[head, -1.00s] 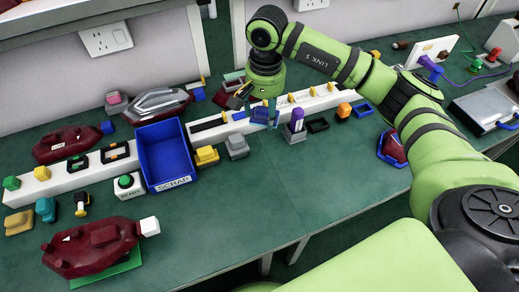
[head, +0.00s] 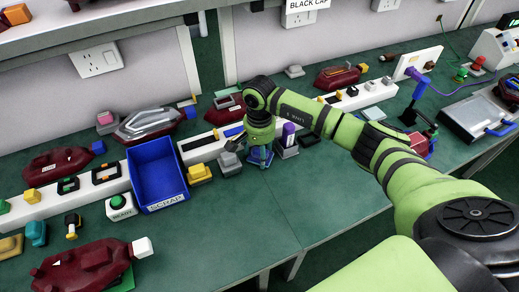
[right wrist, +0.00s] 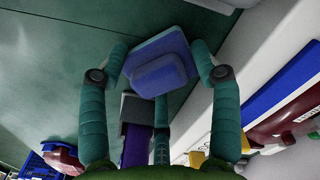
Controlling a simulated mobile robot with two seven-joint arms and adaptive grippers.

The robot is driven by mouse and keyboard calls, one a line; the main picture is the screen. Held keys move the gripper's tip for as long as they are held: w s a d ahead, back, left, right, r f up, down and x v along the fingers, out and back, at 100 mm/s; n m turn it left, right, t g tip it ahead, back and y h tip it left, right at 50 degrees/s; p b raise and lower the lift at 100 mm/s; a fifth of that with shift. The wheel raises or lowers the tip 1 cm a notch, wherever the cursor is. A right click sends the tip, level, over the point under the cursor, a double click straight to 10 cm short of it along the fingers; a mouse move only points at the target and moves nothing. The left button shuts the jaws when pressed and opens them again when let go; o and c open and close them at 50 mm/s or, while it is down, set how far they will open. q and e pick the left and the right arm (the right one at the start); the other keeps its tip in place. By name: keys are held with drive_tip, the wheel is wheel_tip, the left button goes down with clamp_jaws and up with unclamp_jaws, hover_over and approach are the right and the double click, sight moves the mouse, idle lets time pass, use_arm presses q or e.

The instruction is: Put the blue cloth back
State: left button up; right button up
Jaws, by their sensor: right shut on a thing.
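My right gripper (head: 259,160) is shut on a blue piece (right wrist: 160,70), which I take to be the blue cloth. It looks like a flat blue sheet with a raised, rounded block on it. It sits between the fingertips in the right wrist view and shows as a bit of blue under the fingers in the head view (head: 260,164). It is just over or on the green table, in front of the white rack; I cannot tell if it touches the table. My left gripper is not in view.
A grey block (head: 230,163) and a yellow block (head: 200,174) stand left of the gripper. A purple-topped grey holder (head: 288,140) is close on its right. The blue scrap bin (head: 157,176) is further left. The table in front (head: 270,205) is clear.

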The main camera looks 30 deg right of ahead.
sight(259, 150)
drive_tip(key=shift+f+b, duration=0.2)
drive_tip(key=shift+b, duration=0.1)
drive_tip(key=o, duration=1)
drive_tip(key=shift+r, duration=0.1)
drive_tip(key=shift+r+p, duration=0.15)
drive_tip(key=shift+p, duration=0.15)
drive_tip(key=shift+w+r, duration=0.1)
drive_tip(key=shift+r, duration=0.15)
wheel_tip(259, 150, up, 12)
drive_tip(key=shift+f+b, duration=0.25)
drive_tip(key=shift+b, duration=0.85)
